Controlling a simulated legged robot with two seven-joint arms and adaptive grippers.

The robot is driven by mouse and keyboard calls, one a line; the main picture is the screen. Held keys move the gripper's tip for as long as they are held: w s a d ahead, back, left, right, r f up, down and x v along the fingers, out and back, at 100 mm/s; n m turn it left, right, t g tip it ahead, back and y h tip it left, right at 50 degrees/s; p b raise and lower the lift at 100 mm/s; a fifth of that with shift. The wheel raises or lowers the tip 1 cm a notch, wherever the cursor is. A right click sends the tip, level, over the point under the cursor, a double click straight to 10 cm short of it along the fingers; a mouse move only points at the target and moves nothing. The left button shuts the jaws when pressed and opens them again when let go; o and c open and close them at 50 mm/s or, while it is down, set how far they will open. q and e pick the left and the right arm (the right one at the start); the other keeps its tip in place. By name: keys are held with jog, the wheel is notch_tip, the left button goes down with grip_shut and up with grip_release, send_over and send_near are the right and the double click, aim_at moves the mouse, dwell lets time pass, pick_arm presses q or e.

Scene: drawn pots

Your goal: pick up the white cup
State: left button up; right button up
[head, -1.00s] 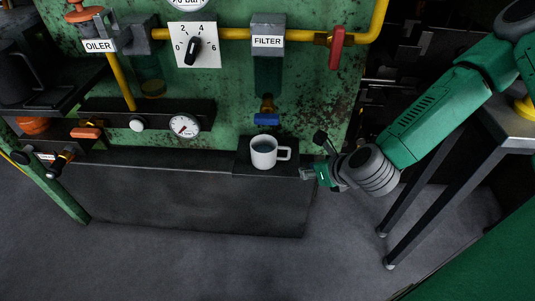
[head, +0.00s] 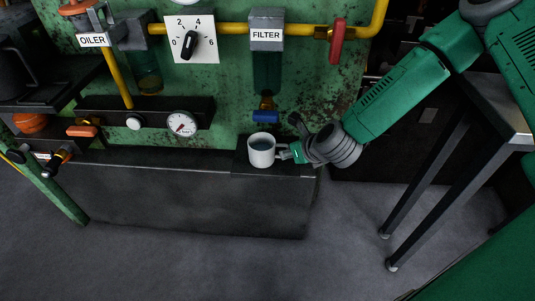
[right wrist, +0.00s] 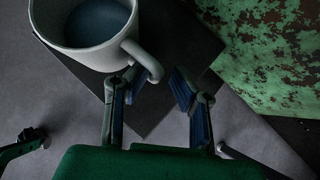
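The white cup (head: 261,151) stands upright on a small dark ledge under the filter, with dark liquid inside and its handle to the right. It also shows in the right wrist view (right wrist: 88,42) at the upper left, partly cut off by the frame. My right gripper (head: 285,152) is at the cup's handle side. In the right wrist view its two fingers (right wrist: 156,88) are apart, with the end of the handle at or between the tips. I cannot tell whether a finger touches it. My left gripper is not in view.
The dark ledge (head: 277,169) juts from the rusty green panel (head: 229,100). A blue-handled tap (head: 265,117) hangs just above the cup. A gauge (head: 181,124) sits to the left. A metal table (head: 490,110) stands at the right, with clear floor in front.

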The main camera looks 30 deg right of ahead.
jog(key=shift+a, duration=0.15)
grip_shut()
jog(key=shift+a+r, duration=0.1)
jog(key=shift+r, duration=0.45)
jog(key=r, duration=0.1)
jog(key=r+p, duration=0.2)
jog(key=shift+s, duration=0.25)
jog(key=s+d+p, duration=0.1)
jog(key=s+p, duration=0.3)
jog(key=s, duration=1.3)
jog(key=shift+s+d+f, duration=0.2)
jog(key=shift+s+d, duration=0.05)
jog(key=shift+d, duration=0.05)
